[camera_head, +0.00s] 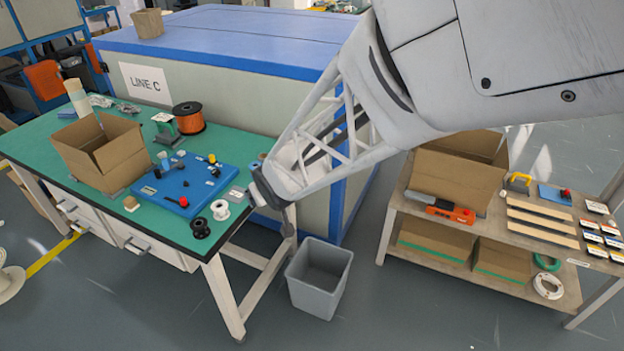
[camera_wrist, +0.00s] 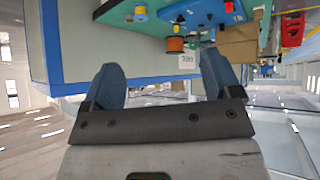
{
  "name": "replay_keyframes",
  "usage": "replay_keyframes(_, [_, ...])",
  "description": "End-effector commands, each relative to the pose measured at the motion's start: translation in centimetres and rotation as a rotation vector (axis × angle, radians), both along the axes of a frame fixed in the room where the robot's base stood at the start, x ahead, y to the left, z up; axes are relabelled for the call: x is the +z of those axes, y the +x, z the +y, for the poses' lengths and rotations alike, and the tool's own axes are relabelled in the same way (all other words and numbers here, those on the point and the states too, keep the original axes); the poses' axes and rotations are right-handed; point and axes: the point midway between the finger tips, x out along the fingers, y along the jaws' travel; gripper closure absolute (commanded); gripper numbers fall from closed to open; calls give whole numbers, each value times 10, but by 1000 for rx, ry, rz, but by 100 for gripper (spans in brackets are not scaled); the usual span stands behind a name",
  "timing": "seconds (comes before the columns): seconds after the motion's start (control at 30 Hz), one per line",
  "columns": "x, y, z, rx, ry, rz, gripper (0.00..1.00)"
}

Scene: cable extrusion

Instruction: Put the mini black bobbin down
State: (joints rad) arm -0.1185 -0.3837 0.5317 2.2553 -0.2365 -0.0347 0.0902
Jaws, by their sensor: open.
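The mini black bobbin (camera_head: 200,228) stands on the green table top (camera_head: 228,226) near its front right corner in the head view. My gripper (camera_head: 270,193) is at the table's right end, to the right of the bobbin and apart from it. In the wrist view my gripper (camera_wrist: 160,72) has its two blue fingers spread wide, with nothing between them. I cannot make out the black bobbin for sure in the wrist view.
A white bobbin (camera_head: 220,210) stands close behind the black one. A blue board (camera_head: 186,180) with small parts, an open carton (camera_head: 100,155) and an orange spool (camera_head: 189,118) share the table. A grey bin (camera_head: 319,279) stands on the floor; a shelf (camera_head: 485,228) is at right.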

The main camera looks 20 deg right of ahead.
Motion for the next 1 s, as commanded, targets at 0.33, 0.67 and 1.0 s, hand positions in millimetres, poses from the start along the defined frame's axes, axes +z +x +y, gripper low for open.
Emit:
replay_keyframes(0.33, [78, -108, -52, -169, -20, 248, 16])
replay_keyframes(0.67, [122, -219, -70, -257, 16, 474, 16])
replay_keyframes(1.0, [131, -253, -71, -272, 33, 545, 16])
